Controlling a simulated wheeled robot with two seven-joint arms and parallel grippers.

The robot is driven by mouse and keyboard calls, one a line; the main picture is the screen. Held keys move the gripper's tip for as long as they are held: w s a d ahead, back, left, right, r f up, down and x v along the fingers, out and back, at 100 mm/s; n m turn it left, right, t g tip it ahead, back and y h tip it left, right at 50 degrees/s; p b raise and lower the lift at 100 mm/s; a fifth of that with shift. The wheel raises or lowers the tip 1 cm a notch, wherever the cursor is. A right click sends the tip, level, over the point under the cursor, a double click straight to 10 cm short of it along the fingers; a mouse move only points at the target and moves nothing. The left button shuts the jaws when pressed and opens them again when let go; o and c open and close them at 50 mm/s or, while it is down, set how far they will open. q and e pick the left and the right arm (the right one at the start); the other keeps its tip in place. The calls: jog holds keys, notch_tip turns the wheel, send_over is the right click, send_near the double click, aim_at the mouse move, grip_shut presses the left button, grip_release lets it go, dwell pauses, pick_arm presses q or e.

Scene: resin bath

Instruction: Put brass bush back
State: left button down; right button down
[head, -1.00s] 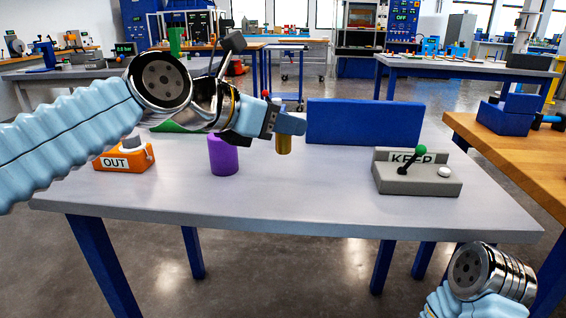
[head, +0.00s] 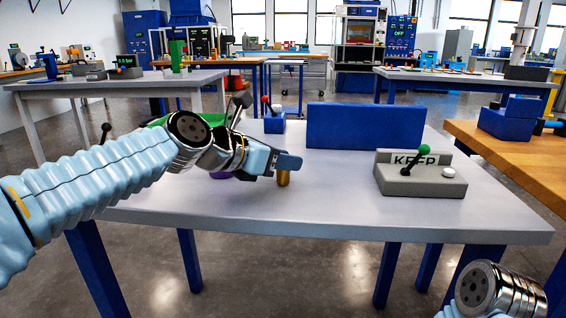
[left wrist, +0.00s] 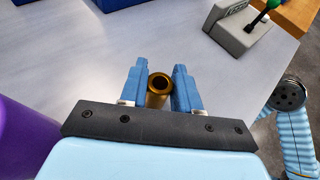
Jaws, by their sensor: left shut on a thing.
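The brass bush (head: 283,179) is a small gold cylinder held upright between the fingers of my left gripper (head: 288,161), over the grey table (head: 350,205). In the left wrist view both blue fingers are on either side of the bush (left wrist: 159,84), whose round open top faces the camera. I cannot tell whether its lower end touches the table. A purple cylinder (head: 222,176) is mostly hidden behind my left arm; it shows large at the left edge of the left wrist view (left wrist: 25,130). My right gripper is out of view; only part of my right arm shows.
A grey KEEP box (head: 420,182) with a green-knobbed lever stands at the right of the table. A long blue block (head: 364,126) stands at the back, beside a small blue block with a red-knobbed lever (head: 274,122). The table's front middle is clear.

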pick_arm(q)
jog(key=c, duration=0.8)
grip_release()
jog(key=shift+f, duration=0.1)
jog(key=shift+s+a+r, duration=0.15)
jog(key=shift+r, duration=0.15)
jog(key=v, duration=1.1)
jog(key=shift+s+p, duration=0.25)
jog(key=shift+p, duration=0.2)
jog(key=shift+a+r, duration=0.1)
jog(key=shift+a, duration=0.05)
